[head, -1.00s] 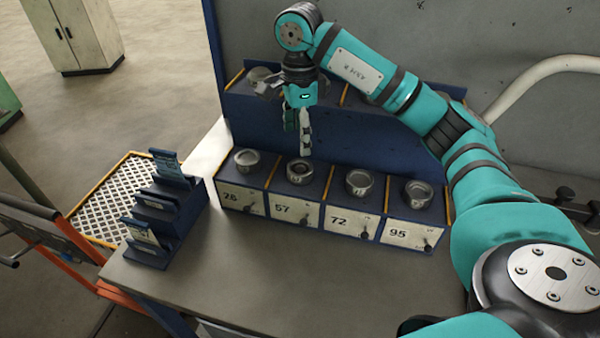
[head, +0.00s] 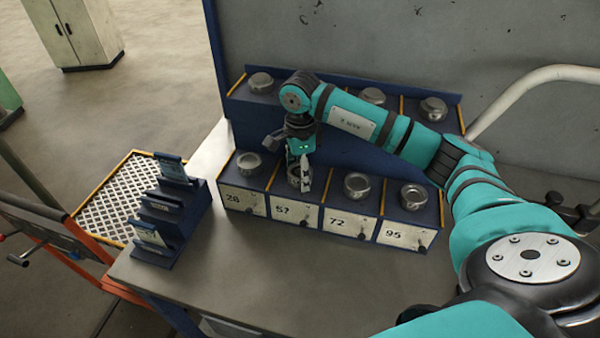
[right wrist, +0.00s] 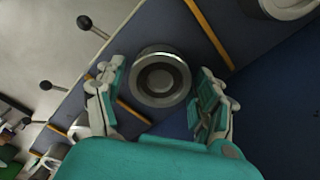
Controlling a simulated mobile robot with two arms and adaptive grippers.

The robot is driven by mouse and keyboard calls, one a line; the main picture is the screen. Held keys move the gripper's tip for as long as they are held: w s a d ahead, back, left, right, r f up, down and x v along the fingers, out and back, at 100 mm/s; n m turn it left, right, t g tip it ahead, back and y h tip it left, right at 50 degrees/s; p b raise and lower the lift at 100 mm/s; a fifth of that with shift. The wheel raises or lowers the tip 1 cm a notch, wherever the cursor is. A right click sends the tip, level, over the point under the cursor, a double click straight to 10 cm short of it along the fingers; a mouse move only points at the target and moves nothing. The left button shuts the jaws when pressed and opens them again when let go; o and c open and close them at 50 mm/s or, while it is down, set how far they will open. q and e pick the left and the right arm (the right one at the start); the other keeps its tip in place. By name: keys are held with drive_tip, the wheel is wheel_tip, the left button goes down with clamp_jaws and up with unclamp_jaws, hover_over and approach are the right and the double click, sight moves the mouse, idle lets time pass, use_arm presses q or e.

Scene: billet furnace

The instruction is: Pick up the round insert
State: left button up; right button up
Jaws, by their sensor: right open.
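Round metal inserts sit on the numbered compartments of a blue rack (head: 330,200). The one on the compartment marked 57 is a grey ring (right wrist: 160,78) with a dark centre; in the head view it is mostly hidden behind my right gripper (head: 300,178). In the right wrist view the open fingers of the right gripper (right wrist: 160,100) stand on either side of this round insert, with a gap on both sides. Other round inserts sit on 26 or 28 (head: 247,163), whose label is hard to read, 72 (head: 357,185) and 95 (head: 413,196). My left gripper is not in view.
An upper shelf behind holds more round metal pieces (head: 373,96). A blue stepped holder with cards (head: 168,210) stands at the left of the grey table (head: 270,275). Yellow dividers separate the compartments, and black knobs (right wrist: 84,22) stick out in front. The table front is clear.

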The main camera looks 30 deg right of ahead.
clamp_jaws()
idle(0.3)
drive_tip(key=shift+w+r, duration=0.1)
drive_tip(key=shift+r, duration=0.05)
